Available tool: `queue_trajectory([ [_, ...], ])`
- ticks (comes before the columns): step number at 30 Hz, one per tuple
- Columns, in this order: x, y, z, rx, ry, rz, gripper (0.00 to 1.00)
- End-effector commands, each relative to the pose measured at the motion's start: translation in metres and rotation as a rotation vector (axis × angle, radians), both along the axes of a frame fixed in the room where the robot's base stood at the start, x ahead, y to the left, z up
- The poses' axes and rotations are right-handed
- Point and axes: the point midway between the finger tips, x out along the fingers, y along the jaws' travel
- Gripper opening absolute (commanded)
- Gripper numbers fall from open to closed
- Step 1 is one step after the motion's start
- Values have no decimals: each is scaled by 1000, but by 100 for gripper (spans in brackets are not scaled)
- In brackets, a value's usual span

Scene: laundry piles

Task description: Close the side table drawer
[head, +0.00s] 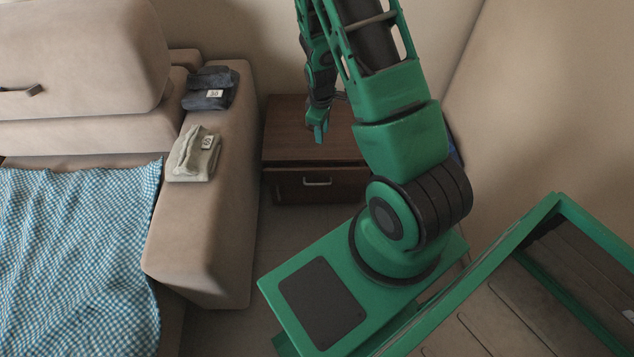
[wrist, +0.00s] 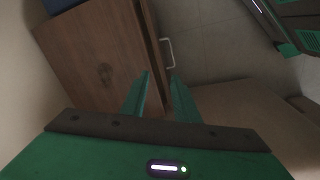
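The side table (head: 290,130) is a dark brown wooden cabinet against the back wall, right of the sofa arm. Its drawer front (head: 340,186) with a pale bar handle (head: 317,183) faces me; a dark gap shows above the front, so the drawer looks slightly open. In the wrist view the table top (wrist: 95,55) fills the left, with the drawer's edge and its handle (wrist: 167,52) right of it. My gripper (head: 319,132) hangs over the table top. In the wrist view its two green fingers (wrist: 160,85) are apart with nothing between them.
The sofa arm (head: 215,220) stands close left of the table, with folded dark (head: 209,90) and light (head: 194,155) clothes on it. A blue checked cloth (head: 75,250) covers the seat. Bare floor (head: 285,235) lies before the drawer.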

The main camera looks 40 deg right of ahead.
Motion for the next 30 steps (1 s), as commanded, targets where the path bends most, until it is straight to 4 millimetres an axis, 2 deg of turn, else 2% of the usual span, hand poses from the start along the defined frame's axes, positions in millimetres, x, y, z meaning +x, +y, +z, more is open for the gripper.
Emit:
queue_trajectory([
  [1,0,2,-24,-4,8,43,28],
  [6,3,9,-91,-20,4,196,28],
  [12,-4,15,-154,-35,-1,337,28],
  [15,-7,17,-173,-40,-5,382,28],
  [25,-8,17,-202,-44,-8,419,28],
  [30,-5,14,-229,-44,-7,417,28],
])
